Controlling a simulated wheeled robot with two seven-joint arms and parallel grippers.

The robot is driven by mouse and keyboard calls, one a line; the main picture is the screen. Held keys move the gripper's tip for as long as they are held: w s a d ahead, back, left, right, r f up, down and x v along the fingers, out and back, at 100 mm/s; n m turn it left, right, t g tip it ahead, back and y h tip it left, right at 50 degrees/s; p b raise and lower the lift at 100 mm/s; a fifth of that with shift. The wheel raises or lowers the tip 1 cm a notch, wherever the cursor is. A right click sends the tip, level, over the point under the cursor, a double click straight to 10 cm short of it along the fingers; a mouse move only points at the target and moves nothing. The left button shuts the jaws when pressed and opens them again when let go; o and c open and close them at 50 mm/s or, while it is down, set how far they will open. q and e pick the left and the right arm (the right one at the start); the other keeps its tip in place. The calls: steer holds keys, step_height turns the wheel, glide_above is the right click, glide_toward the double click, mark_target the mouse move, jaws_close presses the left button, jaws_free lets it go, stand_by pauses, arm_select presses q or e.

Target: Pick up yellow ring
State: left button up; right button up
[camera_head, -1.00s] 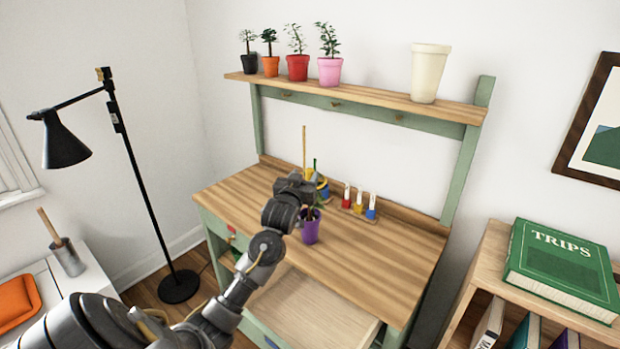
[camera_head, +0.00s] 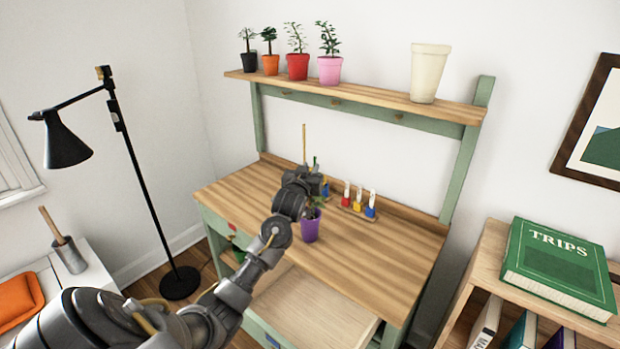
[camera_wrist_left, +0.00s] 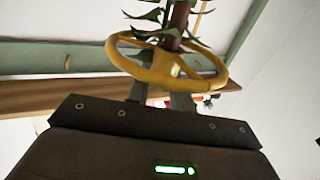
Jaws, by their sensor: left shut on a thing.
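The yellow ring (camera_wrist_left: 130,68) shows large in the left wrist view, a flat wheel-like hoop with a spoke and hub inside. It is around a dark plant stem (camera_wrist_left: 178,28) with green leaves. My left gripper (camera_wrist_left: 160,95) is shut on the near side of the ring's rim. In the head view my left gripper (camera_head: 314,182) is over the back of the workbench top (camera_head: 380,255) and hides most of the ring. A blue pot (camera_head: 325,190) shows partly behind it. My right gripper is not in view.
A purple pot (camera_head: 310,230) with a plant stands close in front of the gripper. Small red, yellow and blue items (camera_head: 358,206) stand to its right. A thin wooden stick (camera_head: 304,142) rises behind. A shelf (camera_head: 380,95) with several pots hangs above; an open drawer (camera_head: 320,305) juts out below.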

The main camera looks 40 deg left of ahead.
arm_select(q)
steer(key=shift+r, duration=0.55)
step_height(320, 180, up, 2)
steer(key=shift+s+r+b, duration=0.1)
steer(key=shift+r+b, duration=0.05)
steer(key=shift+b, duration=0.5)
steer(key=s+d+r+b, duration=0.1)
steer(key=s+d+r, duration=0.4)
steer(key=s+r, duration=0.4)
steer(key=shift+s+r, duration=0.3)
steer(key=shift+s, duration=1.6)
